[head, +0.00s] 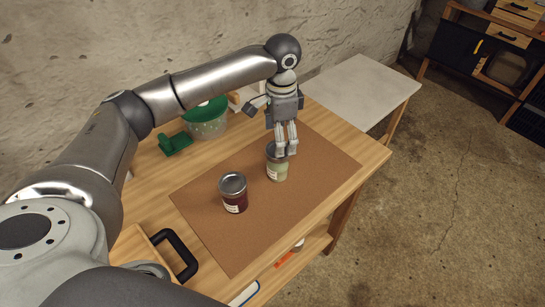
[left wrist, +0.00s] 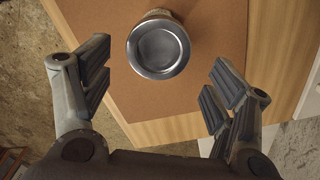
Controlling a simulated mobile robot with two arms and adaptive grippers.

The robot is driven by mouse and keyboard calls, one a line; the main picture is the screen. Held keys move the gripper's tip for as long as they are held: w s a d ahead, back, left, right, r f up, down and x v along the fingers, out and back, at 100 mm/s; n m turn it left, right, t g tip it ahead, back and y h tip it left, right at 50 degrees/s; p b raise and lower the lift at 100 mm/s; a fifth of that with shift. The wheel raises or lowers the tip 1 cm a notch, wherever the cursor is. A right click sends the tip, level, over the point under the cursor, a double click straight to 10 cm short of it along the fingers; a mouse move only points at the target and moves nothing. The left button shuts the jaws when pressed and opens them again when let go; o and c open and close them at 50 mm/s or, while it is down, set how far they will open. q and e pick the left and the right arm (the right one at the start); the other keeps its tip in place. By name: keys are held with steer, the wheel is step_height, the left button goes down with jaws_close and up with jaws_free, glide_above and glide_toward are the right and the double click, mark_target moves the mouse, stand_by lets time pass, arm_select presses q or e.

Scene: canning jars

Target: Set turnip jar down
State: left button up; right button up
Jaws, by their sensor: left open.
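A pale green jar with a silver lid (head: 277,172), which I take for the turnip jar, stands upright on the brown mat (head: 318,176). My left gripper (head: 286,153) is right above it and hides part of its lid. In the left wrist view a round silver lid (left wrist: 158,46) lies beyond the two spread fingers, and no jar is between them. The left gripper is open and empty. A dark red jar with a silver lid (head: 234,194) stands on the mat to the left. My right gripper is not in view.
A wooden box with a black handle (head: 180,258) is at front left. The mat's right part is clear.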

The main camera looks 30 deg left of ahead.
mark_target(278, 159)
arm_select(q)
steer(key=f, duration=0.3)
steer(key=shift+s+d+f, duration=0.1)
steer(key=shift+d, duration=0.2)
steer(key=shift+a+f+p, duration=0.15)
steer(key=shift+f+p, duration=0.1)
steer(key=shift+p, duration=0.05)
steer(key=f, duration=0.1)
steer(key=f+p, duration=0.1)
steer(key=f, duration=0.2)
steer(key=shift+s+a+f, duration=0.2)
steer(key=shift+a, duration=0.05)
steer(key=shift+f, duration=0.3)
steer(key=shift+c, duration=0.6)
steer(key=c, duration=1.1)
steer(key=shift+c, duration=0.8)
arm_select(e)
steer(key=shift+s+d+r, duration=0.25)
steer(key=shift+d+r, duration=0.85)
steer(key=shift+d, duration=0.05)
arm_select(q)
steer(key=shift+w+r, duration=0.1)
steer(key=shift+r, duration=0.05)
